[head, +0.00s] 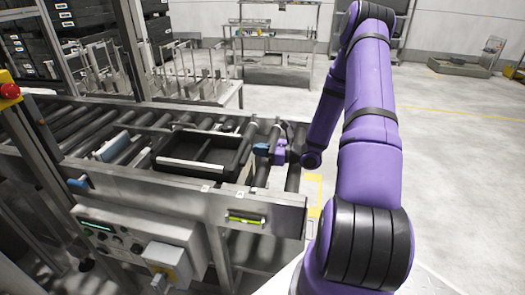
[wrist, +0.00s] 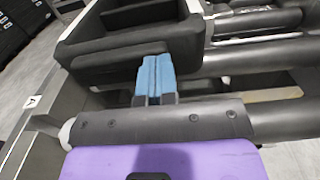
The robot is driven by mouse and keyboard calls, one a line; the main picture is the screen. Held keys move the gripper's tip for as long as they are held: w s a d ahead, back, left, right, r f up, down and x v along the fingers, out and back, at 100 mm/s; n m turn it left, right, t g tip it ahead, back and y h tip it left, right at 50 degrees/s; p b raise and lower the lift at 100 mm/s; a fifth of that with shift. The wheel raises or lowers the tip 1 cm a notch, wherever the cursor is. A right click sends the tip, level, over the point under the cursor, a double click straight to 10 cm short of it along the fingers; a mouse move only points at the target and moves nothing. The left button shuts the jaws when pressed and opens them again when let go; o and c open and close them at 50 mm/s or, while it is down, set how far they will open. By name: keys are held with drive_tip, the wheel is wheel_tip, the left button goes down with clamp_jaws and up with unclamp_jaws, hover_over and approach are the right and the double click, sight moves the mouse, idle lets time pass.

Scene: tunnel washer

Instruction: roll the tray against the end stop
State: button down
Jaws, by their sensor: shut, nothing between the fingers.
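The black tray (head: 239,158) lies flat on the roller conveyor, with a pale bar along its front side. Its black wall (wrist: 125,38) fills the upper left of the wrist view. My gripper (head: 261,149) is to the right of the tray, low over the rollers. Its two blue fingertips (wrist: 154,76) are shut together with nothing between them and point at the tray's near wall. They are at or very close to that wall; I cannot tell if they touch. A pale blue-grey plate (head: 114,147) stands across the rollers left of the tray, perhaps the end stop, with a gap between.
The conveyor's metal side rail (head: 150,184) runs along the front, with a control box (head: 125,240) below it. A rack of black crates (head: 75,20) stands at the back left. A metal shelf (head: 275,60) stands behind. Open floor lies to the right.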

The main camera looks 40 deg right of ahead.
sight(197, 141)
drive_tip(key=x, duration=2.2)
drive_tip(key=shift+w+a, duration=0.25)
drive_tip(key=shift+w+a+r, duration=0.2)
drive_tip(key=shift+w, duration=0.05)
drive_tip(key=shift+a+r, duration=0.1)
drive_tip(key=shift+a, duration=0.05)
